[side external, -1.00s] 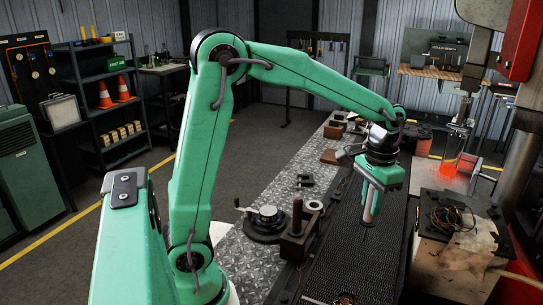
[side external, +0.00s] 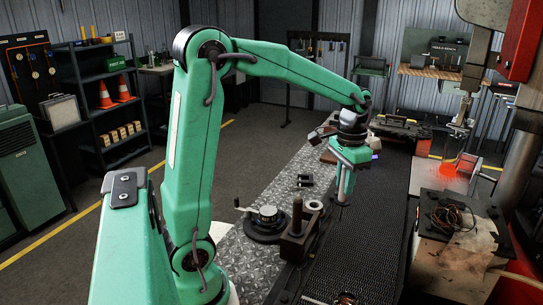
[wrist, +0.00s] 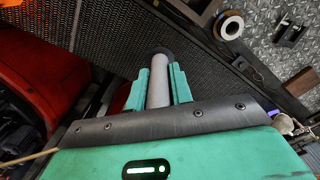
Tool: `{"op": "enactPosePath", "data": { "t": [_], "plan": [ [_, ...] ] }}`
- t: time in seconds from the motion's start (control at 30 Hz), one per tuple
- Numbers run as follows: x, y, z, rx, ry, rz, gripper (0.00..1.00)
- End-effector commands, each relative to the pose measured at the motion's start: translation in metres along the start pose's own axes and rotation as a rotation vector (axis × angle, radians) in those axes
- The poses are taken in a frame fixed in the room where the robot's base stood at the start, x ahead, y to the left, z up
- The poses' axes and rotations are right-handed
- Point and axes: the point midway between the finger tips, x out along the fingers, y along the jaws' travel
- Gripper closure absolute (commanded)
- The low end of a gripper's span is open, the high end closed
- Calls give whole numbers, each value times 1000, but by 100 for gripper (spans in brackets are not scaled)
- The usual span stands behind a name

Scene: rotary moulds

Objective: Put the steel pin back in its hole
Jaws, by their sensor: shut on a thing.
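My gripper (side external: 346,170) points down above the dark ribbed belt, with its green jaws shut on the steel pin (side external: 343,190). In the wrist view the grey, round pin (wrist: 159,82) sticks out between the two green jaws (wrist: 160,88), its far end dark. The pin's lower end seems to hang clear of the belt. Left of it and nearer the camera stand a brown block with an upright post (side external: 296,238), a pale metal ring (side external: 314,206) and a round dark fixture with a crank (side external: 267,222). I cannot make out the pin's hole.
The dark ribbed belt (side external: 362,245) runs along the bench, mostly bare. A checker-plate strip (side external: 240,255) lies on its left, with small dark blocks (side external: 305,180). A box with coiled wire (side external: 450,215) stands at right. A glowing red piece (side external: 461,172) sits farther back.

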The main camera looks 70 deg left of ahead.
Motion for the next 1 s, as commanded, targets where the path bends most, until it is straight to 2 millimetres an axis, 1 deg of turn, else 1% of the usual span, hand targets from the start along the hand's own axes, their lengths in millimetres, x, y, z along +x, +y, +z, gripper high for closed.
{"op": "enactPosePath", "data": {
  "t": [0.03,0.2,0.3,0.4,0.53,0.77,0.87,1.0],
  "plan": [
    [-2,-13,6,-8,1,0,100],
    [-8,-48,25,-7,1,-1,100],
    [-10,-64,36,-5,1,-1,100],
    [-12,-76,44,-3,1,-1,100],
    [-13,-85,51,-1,1,-1,100],
    [-13,-88,54,2,0,0,100],
    [-10,-87,53,2,0,0,100],
    [4,-87,54,1,-3,1,100]
  ]
}}
